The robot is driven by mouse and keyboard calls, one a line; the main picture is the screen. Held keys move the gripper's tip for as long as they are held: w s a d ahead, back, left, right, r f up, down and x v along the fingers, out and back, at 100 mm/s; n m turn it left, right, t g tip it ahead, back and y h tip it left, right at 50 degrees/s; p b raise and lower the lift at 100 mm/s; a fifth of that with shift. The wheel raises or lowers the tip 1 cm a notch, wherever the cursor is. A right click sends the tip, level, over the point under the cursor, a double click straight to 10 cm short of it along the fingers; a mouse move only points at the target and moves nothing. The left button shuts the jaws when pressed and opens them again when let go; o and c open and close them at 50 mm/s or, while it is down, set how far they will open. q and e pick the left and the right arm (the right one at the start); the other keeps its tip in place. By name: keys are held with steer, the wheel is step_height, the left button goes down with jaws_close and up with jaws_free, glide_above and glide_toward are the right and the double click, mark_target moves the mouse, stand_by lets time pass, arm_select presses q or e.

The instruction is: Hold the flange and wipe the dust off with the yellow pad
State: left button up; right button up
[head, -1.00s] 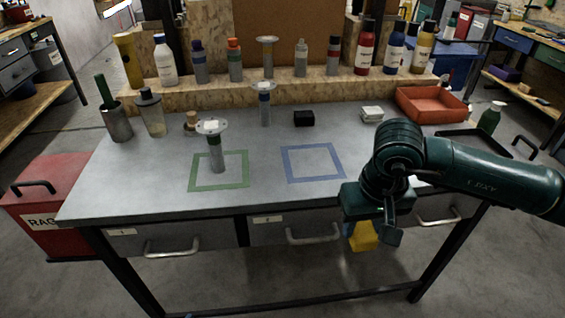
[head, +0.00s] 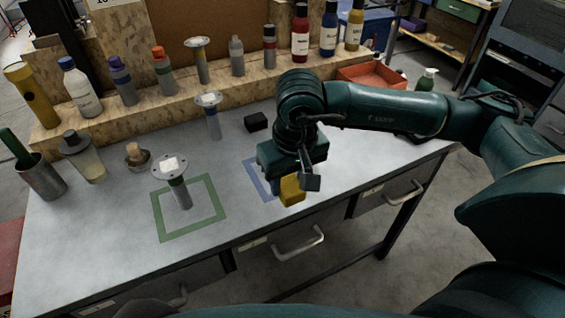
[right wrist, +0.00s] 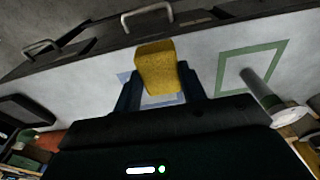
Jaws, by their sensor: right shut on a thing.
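A flange (head: 169,166) with a grey stem and a round holed disc on top stands upright inside the green taped square (head: 163,229). A pale whitish patch shows on its disc. In the right wrist view the flange (right wrist: 262,92) is at the right. My right gripper (head: 289,180) is shut on the yellow pad (head: 292,191) and holds it near the blue taped square (head: 252,177), to the right of the flange and apart from it. The right wrist view shows the yellow pad (right wrist: 157,70) between the fingers. My left gripper is not in view.
A second flange-topped piece (head: 211,118) stands further back beside a black block (head: 256,122). A metal cup (head: 41,180), a jar (head: 84,158) and a small brown item (head: 137,155) stand at left. Bottles line the wooden ledge (head: 115,118). An orange tray (head: 372,76) is at back right.

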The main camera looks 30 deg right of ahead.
steer(key=shift+s+r, duration=0.1)
steer(key=shift+s, duration=0.3)
steer(key=shift+w, duration=0.1)
steer(key=shift+w+a, duration=0.25)
steer(key=shift+w, duration=0.05)
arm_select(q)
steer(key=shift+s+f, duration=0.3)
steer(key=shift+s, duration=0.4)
arm_select(e)
steer(key=w+a+r, duration=0.6)
steer(key=a, duration=0.3)
steer(key=w+a+r, duration=0.6)
steer(key=w+a, duration=0.1)
steer(key=a, duration=0.3)
steer(key=shift+w, duration=0.2)
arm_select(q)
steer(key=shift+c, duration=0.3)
arm_select(e)
steer(key=shift+r, duration=0.1)
